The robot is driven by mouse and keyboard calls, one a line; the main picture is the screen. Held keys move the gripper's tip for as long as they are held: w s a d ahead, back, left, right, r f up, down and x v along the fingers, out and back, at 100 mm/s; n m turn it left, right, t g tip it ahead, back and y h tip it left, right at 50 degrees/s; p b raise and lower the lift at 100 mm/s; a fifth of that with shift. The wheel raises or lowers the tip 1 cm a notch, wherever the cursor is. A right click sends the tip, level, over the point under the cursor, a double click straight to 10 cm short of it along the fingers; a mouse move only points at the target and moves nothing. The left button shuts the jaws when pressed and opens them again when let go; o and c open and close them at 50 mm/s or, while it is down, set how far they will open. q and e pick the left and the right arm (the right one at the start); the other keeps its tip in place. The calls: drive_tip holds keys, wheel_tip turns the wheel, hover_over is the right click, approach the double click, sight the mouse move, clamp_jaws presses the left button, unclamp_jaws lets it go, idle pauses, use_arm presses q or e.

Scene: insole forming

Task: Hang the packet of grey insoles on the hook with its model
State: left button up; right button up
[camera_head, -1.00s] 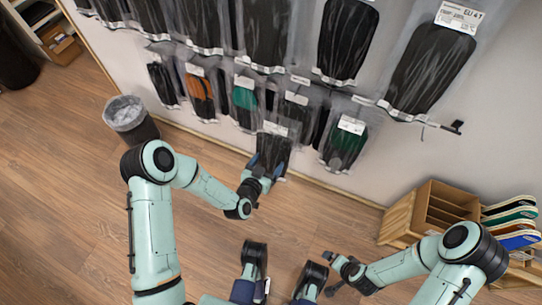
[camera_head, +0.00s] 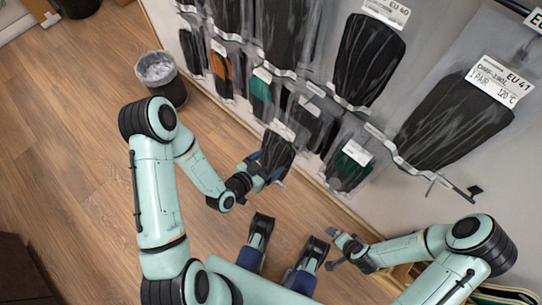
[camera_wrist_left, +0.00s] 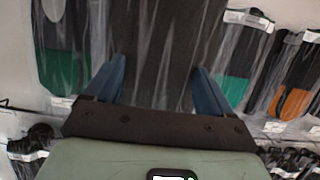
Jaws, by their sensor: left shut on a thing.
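My left gripper (camera_head: 262,170) is shut on a dark grey insole packet (camera_head: 280,148) with a white label at its top. It holds the packet in front of the lower row of hanging packets. In the left wrist view the packet (camera_wrist_left: 155,45) runs up between the two blue fingers. A similar dark packet (camera_head: 303,118) with a white label hangs just behind it, partly hidden. The hooks behind the held packet are hidden. My right gripper (camera_head: 336,250) is empty, away from the wall, its fingers apart.
Orange (camera_head: 221,70) and green (camera_head: 261,92) packets hang left of the held one; a dark green packet (camera_head: 349,162) hangs right. Large dark packets (camera_head: 455,125) fill the upper row. A hook end (camera_head: 474,190) juts out at right. A bin (camera_head: 160,75) stands on the floor.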

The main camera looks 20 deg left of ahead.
use_arm(q)
drive_tip(key=shift+w+d, duration=0.2)
drive_tip(key=shift+w, duration=0.3)
drive_tip(key=shift+w+d, duration=0.2)
drive_tip(key=shift+w, duration=0.3)
drive_tip(key=r+b+x, duration=0.1)
drive_tip(key=b+x, duration=0.1)
drive_tip(key=x, duration=0.5)
drive_tip(key=shift+w+d, duration=0.2)
drive_tip(key=shift+w, duration=0.4)
use_arm(e)
drive_tip(key=shift+s+d+f, duration=0.2)
drive_tip(key=shift+d+f, duration=0.15)
drive_tip(key=shift+f, duration=0.45)
drive_tip(key=shift+s+d+f, duration=0.15)
drive_tip(key=shift+d+f, duration=0.15)
drive_tip(key=shift+f, duration=0.5)
use_arm(q)
drive_tip(key=shift+r, duration=0.1)
use_arm(e)
drive_tip(key=shift+g, duration=0.3)
drive_tip(key=shift+f, duration=0.15)
